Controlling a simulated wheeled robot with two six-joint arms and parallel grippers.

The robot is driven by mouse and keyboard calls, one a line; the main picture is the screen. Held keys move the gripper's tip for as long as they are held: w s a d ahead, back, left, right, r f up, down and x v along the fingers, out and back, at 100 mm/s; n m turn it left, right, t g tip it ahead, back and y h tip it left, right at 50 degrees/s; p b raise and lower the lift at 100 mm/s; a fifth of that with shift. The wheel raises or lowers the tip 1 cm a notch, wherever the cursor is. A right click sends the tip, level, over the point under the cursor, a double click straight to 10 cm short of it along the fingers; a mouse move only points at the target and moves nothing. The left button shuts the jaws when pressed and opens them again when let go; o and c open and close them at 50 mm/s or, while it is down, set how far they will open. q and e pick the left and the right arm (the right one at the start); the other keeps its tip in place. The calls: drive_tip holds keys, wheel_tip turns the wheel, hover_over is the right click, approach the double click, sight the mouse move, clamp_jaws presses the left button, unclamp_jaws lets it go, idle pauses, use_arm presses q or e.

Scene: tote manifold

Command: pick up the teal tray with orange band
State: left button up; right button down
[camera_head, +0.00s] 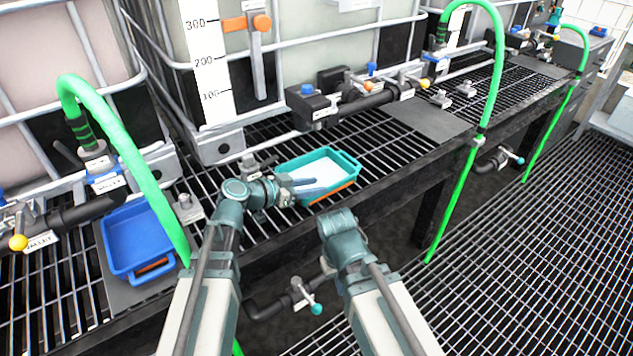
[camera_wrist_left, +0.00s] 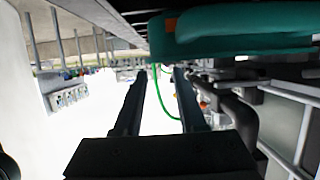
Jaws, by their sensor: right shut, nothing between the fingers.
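The teal tray (camera_head: 345,157) with an orange band along its lower side sits on the grated shelf in the middle of the head view. Its inside is pale. It also shows at the top of the left wrist view (camera_wrist_left: 235,30), beside the fingers. My left gripper (camera_head: 318,187) is at the tray's near left side, its fingers reaching across the tray in the picture. In the left wrist view its fingers (camera_wrist_left: 160,78) are apart with nothing between them. Whether they touch the tray is unclear. My right gripper (camera_head: 338,222) is shut and empty below the tray; its fingertips are hard to see.
A blue tray (camera_head: 128,222) stands on a dark plate at the left. Green hoses (camera_head: 128,150) arch beside it and at the right (camera_head: 500,60). Caged tanks (camera_head: 290,45) with valves stand behind the shelf. The grated floor (camera_head: 520,250) at the right is clear.

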sight(330, 186)
use_arm(q)
drive_tip(key=b+x, duration=0.1)
drive_tip(key=x, duration=0.1)
drive_tip(key=b+x, duration=0.1)
drive_tip(key=x, duration=0.2)
drive_tip(key=shift+d+f, duration=0.15)
drive_tip(key=shift+f, duration=0.15)
drive_tip(key=shift+s+r, duration=0.1)
clamp_jaws()
idle(1.2)
